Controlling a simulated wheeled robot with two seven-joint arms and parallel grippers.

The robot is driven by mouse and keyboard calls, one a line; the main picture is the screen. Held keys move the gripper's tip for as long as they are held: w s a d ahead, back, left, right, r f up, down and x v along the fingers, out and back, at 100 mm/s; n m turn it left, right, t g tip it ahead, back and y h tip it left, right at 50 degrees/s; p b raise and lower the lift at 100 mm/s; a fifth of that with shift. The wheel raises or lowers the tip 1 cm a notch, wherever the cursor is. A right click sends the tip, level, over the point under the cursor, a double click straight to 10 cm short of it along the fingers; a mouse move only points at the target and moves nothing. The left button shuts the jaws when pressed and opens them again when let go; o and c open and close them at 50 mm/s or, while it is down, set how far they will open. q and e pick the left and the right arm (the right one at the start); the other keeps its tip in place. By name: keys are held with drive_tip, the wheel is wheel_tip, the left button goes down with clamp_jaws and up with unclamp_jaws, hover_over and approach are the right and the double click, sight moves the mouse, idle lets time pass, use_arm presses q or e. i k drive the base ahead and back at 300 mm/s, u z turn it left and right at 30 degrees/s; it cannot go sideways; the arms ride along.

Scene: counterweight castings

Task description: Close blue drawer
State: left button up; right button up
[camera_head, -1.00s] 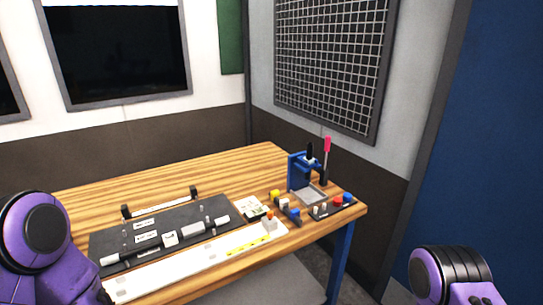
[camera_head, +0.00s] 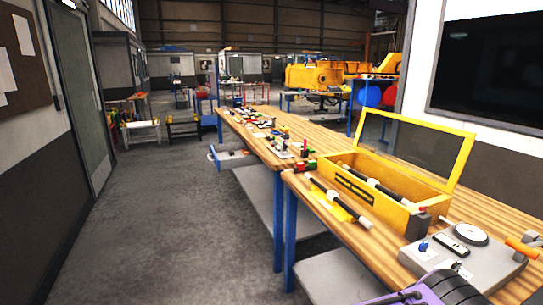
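The blue drawer (camera_head: 232,157) juts out from under the far part of the long wooden workbench into the aisle, so it stands open. Its front is blue, and it holds small items too small to make out. A purple and black part of one of my arms shows at the bottom right corner, far from the drawer. Neither gripper's fingers show.
A yellow open-lidded box (camera_head: 370,190) and a grey panel with a dial (camera_head: 465,250) stand on the near bench. Blue legs (camera_head: 278,215) and a lower shelf are below. The grey aisle floor (camera_head: 170,210) on the left is clear.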

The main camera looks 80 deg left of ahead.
sight(219, 155)
drive_tip(key=u, duration=3.55)
drive_tip(key=i, duration=2.2)
drive_tip(key=z, duration=0.6)
drive_tip(key=i, duration=1.5)
drive_tip(key=z, duration=0.7)
